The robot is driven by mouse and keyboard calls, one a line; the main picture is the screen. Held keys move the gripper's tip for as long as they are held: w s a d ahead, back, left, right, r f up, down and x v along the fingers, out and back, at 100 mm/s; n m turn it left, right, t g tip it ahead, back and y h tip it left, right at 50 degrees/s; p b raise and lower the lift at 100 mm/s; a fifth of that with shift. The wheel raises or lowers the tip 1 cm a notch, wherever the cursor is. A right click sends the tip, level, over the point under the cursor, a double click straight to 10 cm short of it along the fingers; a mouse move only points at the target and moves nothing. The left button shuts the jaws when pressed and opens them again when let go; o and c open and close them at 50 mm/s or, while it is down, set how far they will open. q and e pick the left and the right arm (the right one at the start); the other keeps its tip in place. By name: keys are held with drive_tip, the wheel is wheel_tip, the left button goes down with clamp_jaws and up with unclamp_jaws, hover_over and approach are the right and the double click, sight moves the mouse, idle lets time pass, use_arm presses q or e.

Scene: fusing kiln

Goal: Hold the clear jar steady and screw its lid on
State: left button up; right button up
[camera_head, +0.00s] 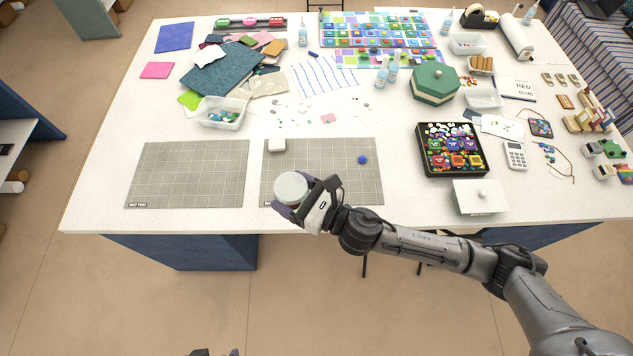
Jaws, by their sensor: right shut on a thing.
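My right gripper (294,203) is shut on a round thing with a pale disc-like top (291,186), at the front edge of the right grey mat. Some reddish colour shows below its rim. It looks like the clear jar or its lid seen from above; I cannot tell whether a lid sits on it or how it is seated. The gripper comes from the right and hides its lower side. Only small dark tips, seemingly of my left gripper (218,353), show at the bottom edge, apart from the round thing and clear of the table; their opening is unclear.
A grey mat (190,175) lies left and another (335,180) under the work area, with a small white block (277,145) and a blue ball (362,160). A black bead tray (452,172) and white box (480,197) stand right. The left mat is bare.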

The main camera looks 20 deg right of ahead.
drive_tip(key=w+d+f+m+t+h+b, duration=0.15)
drive_tip(key=w+d+f+b, duration=0.3)
drive_tip(key=f+b, duration=0.5)
drive_tip(key=w+d+f+m+t+h+b, duration=0.1)
drive_tip(key=w+d+f+h+b, duration=0.15)
drive_tip(key=d+f+b, duration=0.65)
drive_tip(key=w+d+f+m+t+h+b, duration=0.1)
drive_tip(key=w+d+m+h+b, duration=0.3)
drive_tip(key=d, duration=0.5)
drive_tip(key=shift+w+f+t+h+b, duration=0.35)
drive_tip(key=shift+w+h+b, duration=0.2)
drive_tip(key=shift+w+h, duration=0.6)
drive_tip(key=shift+w+d+m, duration=0.1)
drive_tip(key=shift+w+m, duration=0.05)
drive_tip(key=shift+m, duration=0.1)
drive_tip(key=w+a+f+b, duration=0.3)
drive_tip(key=w+a+f, duration=0.4)
drive_tip(key=w+a, duration=0.1)
drive_tip(key=shift+w, duration=0.25)
